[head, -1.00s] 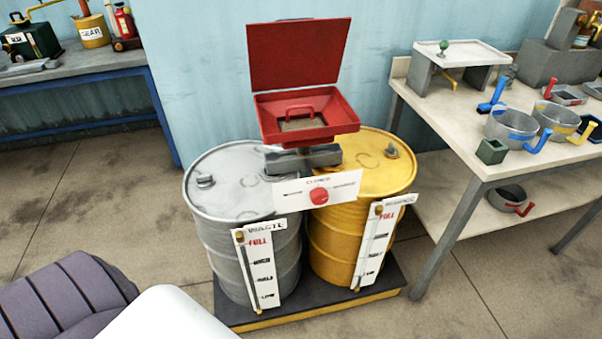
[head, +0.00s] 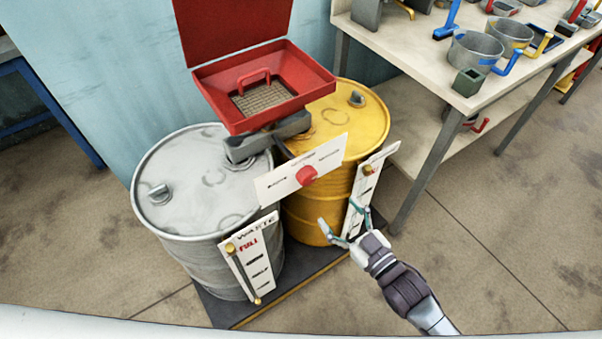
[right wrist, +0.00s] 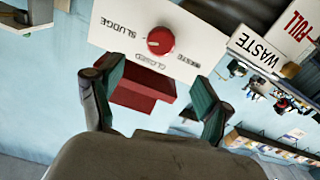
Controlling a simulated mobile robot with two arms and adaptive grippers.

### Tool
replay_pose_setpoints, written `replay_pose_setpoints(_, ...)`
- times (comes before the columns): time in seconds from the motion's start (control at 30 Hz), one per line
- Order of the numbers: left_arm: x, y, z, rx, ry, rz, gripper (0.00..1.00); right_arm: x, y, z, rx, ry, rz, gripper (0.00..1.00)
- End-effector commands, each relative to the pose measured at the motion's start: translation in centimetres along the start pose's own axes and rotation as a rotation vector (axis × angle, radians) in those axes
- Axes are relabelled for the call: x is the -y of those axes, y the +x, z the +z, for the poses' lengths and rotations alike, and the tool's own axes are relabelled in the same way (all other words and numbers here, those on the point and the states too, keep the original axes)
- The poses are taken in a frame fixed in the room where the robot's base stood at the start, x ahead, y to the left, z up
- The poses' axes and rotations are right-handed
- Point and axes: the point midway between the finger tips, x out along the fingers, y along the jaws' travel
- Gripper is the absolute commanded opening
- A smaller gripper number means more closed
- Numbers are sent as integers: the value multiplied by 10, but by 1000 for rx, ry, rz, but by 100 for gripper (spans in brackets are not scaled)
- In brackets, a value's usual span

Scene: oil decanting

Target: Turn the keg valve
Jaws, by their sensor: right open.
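The valve is a round red knob (head: 307,175) on a white label plate (head: 277,188) below the red funnel box, in front of the two drums. In the right wrist view the knob (right wrist: 160,41) sits ahead of the open fingers, and the plate reads "SLUDGE" and "CLOSED". My right gripper (head: 344,223) is open and empty, in front of the yellow drum (head: 318,205), to the lower right of the knob and apart from it. In the right wrist view its two fingers (right wrist: 158,85) are spread wide. My left gripper is not in view.
A grey drum (head: 195,185) with a "WASTE" gauge (head: 250,265) stands left of the yellow one on a dark pallet (head: 290,285). The red box (head: 222,90) with raised lid sits above. A workbench (head: 395,45) with pots is at upper right. Floor at lower right is clear.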

Motion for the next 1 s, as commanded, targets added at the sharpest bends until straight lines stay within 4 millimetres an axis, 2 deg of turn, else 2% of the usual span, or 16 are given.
replay_pose_setpoints(0.17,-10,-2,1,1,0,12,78,-1,40,-2,-4,0,2,78)
replay_pose_setpoints(0.3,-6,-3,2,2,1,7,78,0,70,-2,-2,0,1,78)
replay_pose_setpoints(0.5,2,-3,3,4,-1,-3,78,0,103,-1,-1,0,1,78)
replay_pose_setpoints(0.7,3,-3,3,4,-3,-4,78,0,118,0,1,0,1,78)
replay_pose_setpoints(1.0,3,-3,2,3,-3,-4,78,0,120,0,1,0,1,78)
